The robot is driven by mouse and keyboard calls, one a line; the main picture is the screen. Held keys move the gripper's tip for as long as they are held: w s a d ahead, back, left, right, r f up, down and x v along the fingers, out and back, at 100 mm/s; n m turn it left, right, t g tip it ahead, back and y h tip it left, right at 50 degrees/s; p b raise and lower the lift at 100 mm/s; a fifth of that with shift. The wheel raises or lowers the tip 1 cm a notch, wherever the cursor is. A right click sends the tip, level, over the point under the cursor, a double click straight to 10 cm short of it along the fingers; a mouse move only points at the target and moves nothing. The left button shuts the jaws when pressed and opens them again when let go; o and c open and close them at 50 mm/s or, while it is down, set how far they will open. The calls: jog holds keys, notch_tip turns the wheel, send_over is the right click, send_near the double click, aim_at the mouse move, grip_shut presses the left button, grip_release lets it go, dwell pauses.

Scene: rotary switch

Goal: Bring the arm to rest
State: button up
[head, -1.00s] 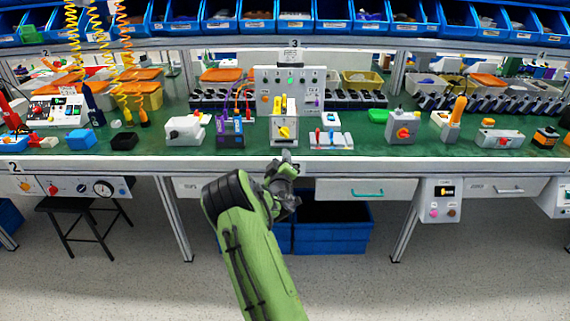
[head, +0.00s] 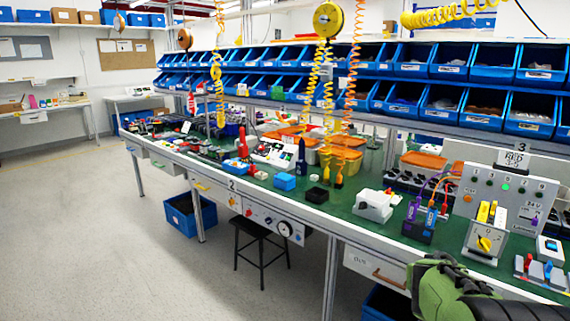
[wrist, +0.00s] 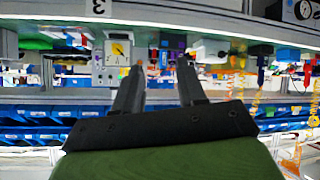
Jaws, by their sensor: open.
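My gripper (wrist: 160,66) is open in the wrist view, its two dark fingers apart with nothing held between them. In the head view only part of my green arm shows at the bottom right, and I cannot make out the fingertips there. The rotary switch, a grey box with a yellow knob (head: 484,243), stands on the green bench top at the right of the head view. It also shows in the upside-down wrist view, where the yellow knob (wrist: 117,48) is beyond the left finger and apart from it.
The long workbench (head: 340,212) runs from front right to far left, with several devices on it. Blue bins (head: 454,60) line the racks above. A black stool (head: 262,232) and a blue crate (head: 188,215) stand below. The floor at the left (head: 90,230) is clear.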

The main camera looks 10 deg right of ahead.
jog(key=s+a+r+n+y, duration=0.1)
jog(key=s+a+y, duration=0.2)
jog(key=s+a, duration=0.4)
jog(key=s+a+r+n+y, duration=0.2)
jog(key=s+a, duration=0.3)
jog(key=a, duration=0.4)
jog(key=s+a+f+n+g+y, duration=0.25)
jog(key=s+a, duration=0.55)
jog(key=s, duration=0.5)
notch_tip(320, 180, up, 17)
jog(key=p, duration=1.6)
jog(key=shift+w+f+p, duration=0.2)
jog(key=shift+w+p, duration=0.1)
jog(key=shift+p, duration=0.05)
jog(key=shift+a+g, duration=0.1)
jog(key=shift+g, duration=0.15)
